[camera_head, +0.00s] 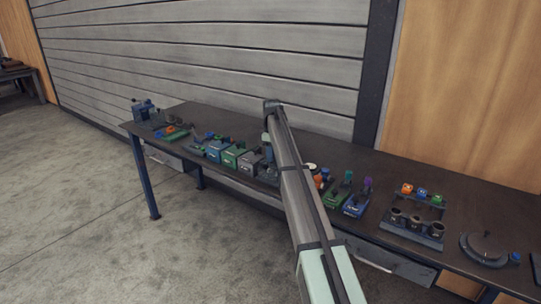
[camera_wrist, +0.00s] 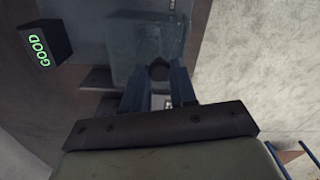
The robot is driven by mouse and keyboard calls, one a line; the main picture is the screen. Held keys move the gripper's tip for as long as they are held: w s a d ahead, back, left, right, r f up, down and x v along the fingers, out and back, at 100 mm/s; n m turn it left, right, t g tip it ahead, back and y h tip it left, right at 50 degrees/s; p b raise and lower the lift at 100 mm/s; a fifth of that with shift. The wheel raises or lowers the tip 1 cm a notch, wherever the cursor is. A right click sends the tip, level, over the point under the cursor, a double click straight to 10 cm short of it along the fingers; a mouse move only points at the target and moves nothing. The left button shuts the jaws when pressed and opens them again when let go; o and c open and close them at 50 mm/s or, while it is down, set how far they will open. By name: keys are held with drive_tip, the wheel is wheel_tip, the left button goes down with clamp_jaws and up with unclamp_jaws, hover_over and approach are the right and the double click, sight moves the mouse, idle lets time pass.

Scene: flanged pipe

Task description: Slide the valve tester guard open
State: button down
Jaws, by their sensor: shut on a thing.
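In the wrist view, my gripper (camera_wrist: 158,78) has its two dark fingers on either side of a small dark knob (camera_wrist: 158,69) and is shut on it. The knob sits at the near edge of a see-through panel, which looks like the valve tester guard (camera_wrist: 150,40). How far the guard is open cannot be told. A dark block with green "GOOD" lettering (camera_wrist: 44,45) stands to the left of the guard. In the head view, my arm hides the gripper and the place it holds.
The long dark workbench (camera_head: 400,168) carries several small coloured devices along its front. A rack with dark cups (camera_head: 415,228) and a round dial fixture (camera_head: 485,248) stand at right. A blue device (camera_head: 145,110) stands at the far left end. Concrete floor shows beyond the bench edge.

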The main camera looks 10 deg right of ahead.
drive_tip(key=w+d, duration=0.5)
drive_tip(key=w, duration=0.1)
drive_tip(key=shift+d, duration=0.4)
drive_tip(key=c, duration=0.9)
unclamp_jaws()
drive_tip(key=shift+s, duration=0.1)
drive_tip(key=shift+r, duration=0.1)
wheel_tip(320, 180, up, 14)
drive_tip(key=shift+f, duration=0.2)
